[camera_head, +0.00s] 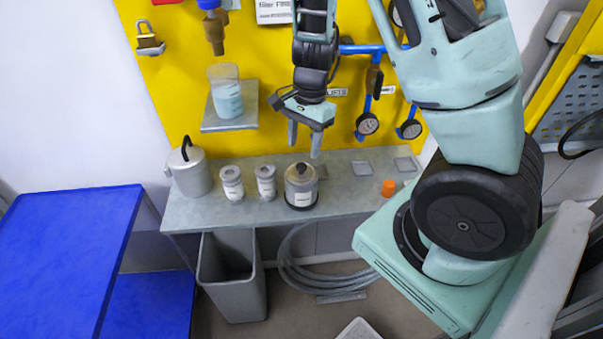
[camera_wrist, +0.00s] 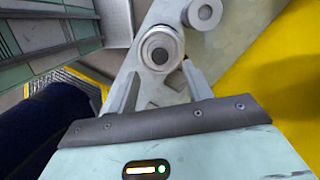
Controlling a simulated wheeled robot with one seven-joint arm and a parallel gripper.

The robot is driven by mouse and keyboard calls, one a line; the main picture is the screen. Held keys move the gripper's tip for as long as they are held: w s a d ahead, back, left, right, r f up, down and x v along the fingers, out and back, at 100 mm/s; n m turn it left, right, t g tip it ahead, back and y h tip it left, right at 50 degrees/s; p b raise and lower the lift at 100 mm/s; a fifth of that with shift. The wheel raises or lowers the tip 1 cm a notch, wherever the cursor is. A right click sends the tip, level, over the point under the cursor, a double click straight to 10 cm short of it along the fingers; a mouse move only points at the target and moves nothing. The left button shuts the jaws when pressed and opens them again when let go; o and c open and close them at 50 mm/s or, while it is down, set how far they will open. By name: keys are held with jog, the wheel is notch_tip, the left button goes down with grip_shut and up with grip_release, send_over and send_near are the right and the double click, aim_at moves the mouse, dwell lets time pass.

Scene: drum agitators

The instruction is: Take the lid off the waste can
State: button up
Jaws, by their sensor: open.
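A squat grey can (camera_head: 302,197) with a label and a metal lid (camera_head: 301,175) stands on the shelf; the lid has a dark knob on top. I cannot read the label. The lid is on the can. My gripper (camera_head: 304,142) is open and empty, pointing down above this can and apart from it. In the wrist view the round lid (camera_wrist: 161,47) lies just beyond the tips of my open gripper (camera_wrist: 161,73). A larger pale can (camera_head: 192,178) with a black-handled lid stands at the left end of the shelf; its lid is on too.
Two small labelled jars (camera_head: 232,187) (camera_head: 265,185) stand left of the squat can. An orange cap (camera_head: 388,188) and flat square plates lie to its right. A beaker (camera_head: 226,95) sits on a small wall shelf. Below is an open grey bin (camera_head: 232,285).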

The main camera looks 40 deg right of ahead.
aim_at(301, 165)
jog(key=shift+s+a+f, duration=0.1)
jog(key=shift+a+f, duration=0.1)
jog(key=shift+f, duration=1.25)
jog(key=shift+a+f, duration=0.2)
jog(key=shift+f, duration=1.25)
jog(key=c, duration=1.1)
